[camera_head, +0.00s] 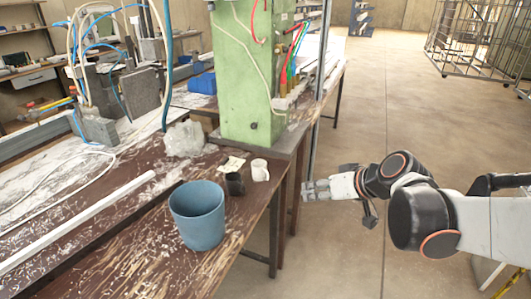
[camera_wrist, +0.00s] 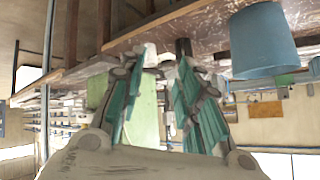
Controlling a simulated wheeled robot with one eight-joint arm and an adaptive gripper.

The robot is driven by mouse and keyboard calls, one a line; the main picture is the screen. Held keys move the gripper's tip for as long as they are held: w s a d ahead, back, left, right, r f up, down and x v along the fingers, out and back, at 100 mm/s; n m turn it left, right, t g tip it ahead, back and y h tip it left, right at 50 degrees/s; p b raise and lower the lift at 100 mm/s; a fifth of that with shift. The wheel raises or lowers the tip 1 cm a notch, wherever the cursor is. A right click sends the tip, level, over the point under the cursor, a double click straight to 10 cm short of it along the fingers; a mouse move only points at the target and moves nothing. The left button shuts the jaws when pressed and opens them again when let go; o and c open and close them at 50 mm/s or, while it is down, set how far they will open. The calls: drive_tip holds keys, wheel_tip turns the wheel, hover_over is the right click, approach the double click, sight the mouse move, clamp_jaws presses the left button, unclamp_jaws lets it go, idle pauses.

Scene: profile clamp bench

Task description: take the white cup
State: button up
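The white cup (camera_head: 260,170) stands upright on the brown bench (camera_head: 150,228) near its right edge, beside a small black cup (camera_head: 235,184). My gripper (camera_head: 310,190) is off the bench edge, to the right of the white cup and apart from it. In the wrist view, which is upside down, the two teal fingers of my gripper (camera_wrist: 160,95) are spread with a gap between them. A pale shape by the left finger may be the white cup, but I cannot tell for sure. The black cup also shows there (camera_wrist: 183,47).
A blue bucket (camera_head: 198,222) stands on the bench in front of the cups; it also shows in the wrist view (camera_wrist: 264,42). A green machine column (camera_head: 246,85) rises behind the cups. A crumpled clear lump (camera_head: 184,138) lies farther left.

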drive_tip(key=w+a+f+n+t+y, duration=0.1)
drive_tip(key=w+f+y, duration=0.15)
drive_tip(key=w, duration=0.35)
drive_tip(key=w+a+f+n+t+y, duration=0.1)
drive_tip(key=w+a+f+n+y, duration=0.1)
drive_tip(key=w+f, duration=0.3)
drive_tip(key=n+t+y, duration=0.2)
drive_tip(key=y, duration=0.1)
approach(262, 172)
drive_tip(key=b+x, duration=0.1)
drive_tip(key=x, duration=0.4)
drive_tip(key=shift+r+b, duration=0.15)
drive_tip(key=shift+b, duration=0.25)
drive_tip(key=shift+w+a, duration=0.15)
drive_tip(key=shift+w, duration=0.15)
drive_tip(key=shift+r, duration=0.1)
drive_tip(key=shift+c, duration=0.2)
clamp_jaws()
